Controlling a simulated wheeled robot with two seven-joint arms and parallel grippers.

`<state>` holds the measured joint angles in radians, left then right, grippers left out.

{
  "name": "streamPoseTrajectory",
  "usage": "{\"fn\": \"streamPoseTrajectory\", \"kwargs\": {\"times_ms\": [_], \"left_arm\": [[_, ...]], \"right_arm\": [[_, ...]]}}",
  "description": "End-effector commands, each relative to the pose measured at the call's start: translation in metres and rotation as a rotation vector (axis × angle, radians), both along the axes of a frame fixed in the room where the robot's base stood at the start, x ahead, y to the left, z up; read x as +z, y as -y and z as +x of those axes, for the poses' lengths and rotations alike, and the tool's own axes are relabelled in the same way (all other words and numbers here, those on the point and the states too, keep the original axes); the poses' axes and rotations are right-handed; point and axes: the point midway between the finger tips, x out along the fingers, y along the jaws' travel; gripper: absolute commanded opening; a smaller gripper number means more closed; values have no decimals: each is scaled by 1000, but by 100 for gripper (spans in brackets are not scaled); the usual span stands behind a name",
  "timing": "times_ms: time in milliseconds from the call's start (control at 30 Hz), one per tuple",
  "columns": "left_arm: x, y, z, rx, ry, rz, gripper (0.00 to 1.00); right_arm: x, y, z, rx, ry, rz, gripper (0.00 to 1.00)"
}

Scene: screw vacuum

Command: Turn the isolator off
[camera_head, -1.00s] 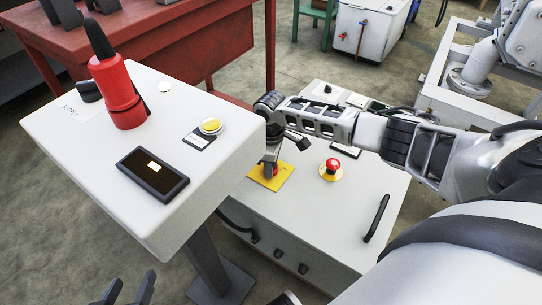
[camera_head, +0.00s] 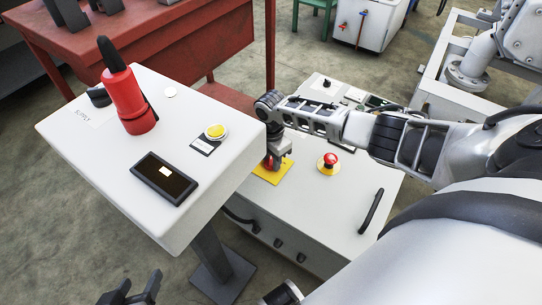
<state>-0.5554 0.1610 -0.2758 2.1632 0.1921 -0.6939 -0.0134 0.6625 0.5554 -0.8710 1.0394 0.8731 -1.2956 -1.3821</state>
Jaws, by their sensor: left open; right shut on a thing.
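The isolator is a red knob (camera_head: 267,163) on a yellow plate (camera_head: 272,179), on the top of the low white cabinet (camera_head: 318,225). My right gripper (camera_head: 273,158) reaches down over it from the right and is shut on the knob. The gripper and wrist hide most of the knob, so its angle cannot be read. My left gripper (camera_head: 139,287) is at the bottom left edge, open and empty, below the white pedestal box and well away from the isolator.
A red emergency button (camera_head: 328,161) on a yellow ring sits right of the isolator. The white pedestal box (camera_head: 103,153) at left carries a red handle (camera_head: 131,100), a yellow button (camera_head: 215,131) and a dark display (camera_head: 164,180). A red table (camera_head: 180,35) stands behind.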

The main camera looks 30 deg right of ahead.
Motion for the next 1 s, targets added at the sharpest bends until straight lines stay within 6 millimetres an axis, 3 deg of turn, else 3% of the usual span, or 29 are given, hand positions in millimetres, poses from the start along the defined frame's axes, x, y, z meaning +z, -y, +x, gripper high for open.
{"fn": "streamPoseTrajectory", "kwargs": {"times_ms": [400, 1000], "left_arm": [[0, 0, -5, 6, -5, -5, 50], [3, 0, -3, 7, 2, -5, 50]], "right_arm": [[1, -3, 0, 238, 0, 7, 12], [0, -3, 0, 291, 0, 7, 12]]}}
